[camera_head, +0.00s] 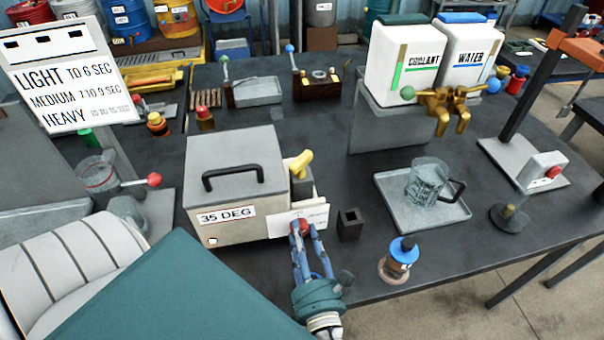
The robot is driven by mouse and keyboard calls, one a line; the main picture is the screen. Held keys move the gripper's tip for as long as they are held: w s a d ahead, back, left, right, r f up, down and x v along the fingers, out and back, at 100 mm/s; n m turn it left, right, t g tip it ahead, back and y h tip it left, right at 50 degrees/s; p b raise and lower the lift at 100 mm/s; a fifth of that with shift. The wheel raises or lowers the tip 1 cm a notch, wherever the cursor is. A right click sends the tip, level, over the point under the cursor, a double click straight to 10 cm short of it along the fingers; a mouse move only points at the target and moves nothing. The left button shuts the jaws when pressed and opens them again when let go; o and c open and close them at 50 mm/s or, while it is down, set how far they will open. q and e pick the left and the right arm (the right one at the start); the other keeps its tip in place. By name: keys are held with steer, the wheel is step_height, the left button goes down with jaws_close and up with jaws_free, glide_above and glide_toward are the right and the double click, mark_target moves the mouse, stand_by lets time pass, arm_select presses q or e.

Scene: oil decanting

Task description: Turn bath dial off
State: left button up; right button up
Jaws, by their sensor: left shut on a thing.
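The bath is a grey box (232,172) with a black top handle and a "35 DEG" label. It stands at the middle left of the dark bench. A small red knob, which looks like the bath dial (299,227), shows at the front of the white panel on the bath's right side. My left gripper (307,236) reaches up from below with its blue fingers closed around this knob. The fingers partly hide the knob, so its turn position cannot be read. My right gripper is not in view.
A yellow handle (299,164) sits just above the panel. A small dark square block (350,224) and a blue-capped bottle (399,260) stand close by on the right. A tray (393,192) holds a glass jug (428,180). Coolant (400,62) and water containers stand behind.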

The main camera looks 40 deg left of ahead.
arm_select(q)
steer(key=o, duration=1.2)
steer(key=v, duration=1.2)
